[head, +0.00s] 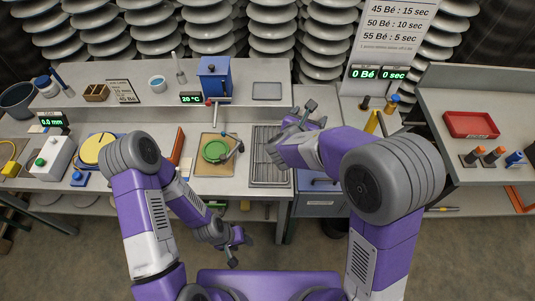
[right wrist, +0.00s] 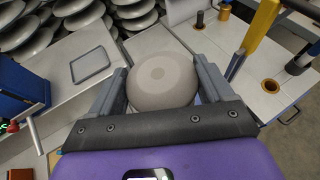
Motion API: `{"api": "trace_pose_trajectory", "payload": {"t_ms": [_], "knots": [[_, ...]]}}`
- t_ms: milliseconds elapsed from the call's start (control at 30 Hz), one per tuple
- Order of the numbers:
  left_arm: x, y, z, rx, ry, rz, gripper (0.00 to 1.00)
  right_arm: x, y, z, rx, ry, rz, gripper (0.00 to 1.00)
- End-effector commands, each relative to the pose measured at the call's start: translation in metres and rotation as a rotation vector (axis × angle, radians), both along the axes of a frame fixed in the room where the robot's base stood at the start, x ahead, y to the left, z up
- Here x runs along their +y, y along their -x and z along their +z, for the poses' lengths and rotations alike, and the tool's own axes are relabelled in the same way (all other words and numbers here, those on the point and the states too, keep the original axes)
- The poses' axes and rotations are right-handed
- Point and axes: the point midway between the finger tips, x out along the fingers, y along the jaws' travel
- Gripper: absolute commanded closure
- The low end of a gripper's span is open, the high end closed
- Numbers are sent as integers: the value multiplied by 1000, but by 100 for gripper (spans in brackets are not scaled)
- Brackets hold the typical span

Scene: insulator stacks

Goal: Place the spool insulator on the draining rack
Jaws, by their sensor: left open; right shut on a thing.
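In the right wrist view, the spool insulator (right wrist: 163,80) is a grey, round-topped piece between the two fingers of my right gripper (right wrist: 164,72), which is shut on it. In the head view, my right gripper (head: 296,122) is by the right edge of the draining rack (head: 268,172), a metal wire rack on the bench. My arm hides part of the rack's right side, and the insulator is hard to make out there. My left gripper (head: 234,250) is open and empty, low in front of the bench.
A green round piece (head: 215,151) lies on a tan board left of the rack. A blue box (head: 214,76) and a grey tray (head: 267,90) stand on the back shelf. The visible rack bars look bare.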

Motion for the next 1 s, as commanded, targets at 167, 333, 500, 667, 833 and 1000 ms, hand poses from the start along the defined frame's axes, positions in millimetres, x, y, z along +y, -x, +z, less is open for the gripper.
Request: {"api": "trace_pose_trajectory", "payload": {"t_ms": [167,333,500,667,833,1000], "knots": [[0,0,-27,0,0,0,50,59,-28,-33,1,2,-76,92],[0,0,-39,0,0,0,50,97,-34,-57,1,3,-130,92],[0,0,-44,0,0,0,50,112,-35,-72,0,3,-150,92],[0,0,-51,0,0,0,50,112,-35,-102,2,5,-154,92],[0,0,-57,0,0,0,50,112,-35,-125,-2,3,-153,92],[0,0,-59,0,0,0,50,112,-35,-136,-2,2,-152,92]]}}
